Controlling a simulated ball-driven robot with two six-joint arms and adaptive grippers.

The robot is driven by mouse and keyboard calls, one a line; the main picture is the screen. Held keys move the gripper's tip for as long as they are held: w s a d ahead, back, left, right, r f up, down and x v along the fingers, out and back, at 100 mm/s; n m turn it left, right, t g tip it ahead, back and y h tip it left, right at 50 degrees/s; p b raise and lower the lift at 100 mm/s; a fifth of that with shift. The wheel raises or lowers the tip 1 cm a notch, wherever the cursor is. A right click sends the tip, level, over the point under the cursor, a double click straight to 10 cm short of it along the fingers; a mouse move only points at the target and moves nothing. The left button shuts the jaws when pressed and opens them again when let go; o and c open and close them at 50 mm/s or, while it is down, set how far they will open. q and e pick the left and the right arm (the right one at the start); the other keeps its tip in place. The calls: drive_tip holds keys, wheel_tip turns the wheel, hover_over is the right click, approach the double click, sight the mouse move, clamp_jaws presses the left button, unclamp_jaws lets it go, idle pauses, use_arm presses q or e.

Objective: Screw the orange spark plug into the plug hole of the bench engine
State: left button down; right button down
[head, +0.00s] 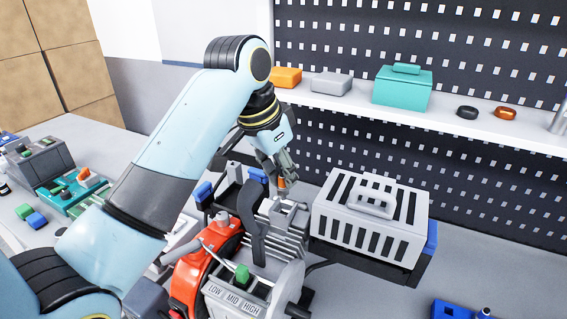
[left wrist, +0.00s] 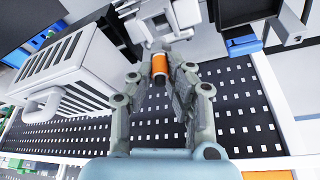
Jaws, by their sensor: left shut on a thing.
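The orange spark plug (head: 281,183) is between the fingertips of my left gripper (head: 283,173), just above the grey finned top of the bench engine (head: 290,222). In the left wrist view, my left gripper (left wrist: 160,84) is shut on the plug's orange body (left wrist: 160,68), and the plug's far end points at the grey engine top (left wrist: 168,28). I cannot tell whether its tip touches or sits in the plug hole, which is hidden. The engine has a red housing and a green-knobbed LOW/MID/HIGH lever. My right gripper is out of view.
A white slotted box with a handle (head: 340,222) stands right of the engine, close to my gripper. Behind is a dark perforated board with a shelf (head: 450,127) holding a teal case (head: 403,90) and small parts. Loose coloured parts lie at the far left.

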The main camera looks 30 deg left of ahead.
sight(281, 186)
use_arm(q)
drive_tip(key=shift+s+d+f, duration=0.15)
drive_tip(key=shift+f, duration=1.05)
drive_tip(key=shift+f+b, duration=0.4)
drive_tip(key=shift+f, duration=0.6)
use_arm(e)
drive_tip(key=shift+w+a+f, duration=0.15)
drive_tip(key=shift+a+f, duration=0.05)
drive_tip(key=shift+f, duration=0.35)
use_arm(q)
drive_tip(key=shift+f, duration=0.1)
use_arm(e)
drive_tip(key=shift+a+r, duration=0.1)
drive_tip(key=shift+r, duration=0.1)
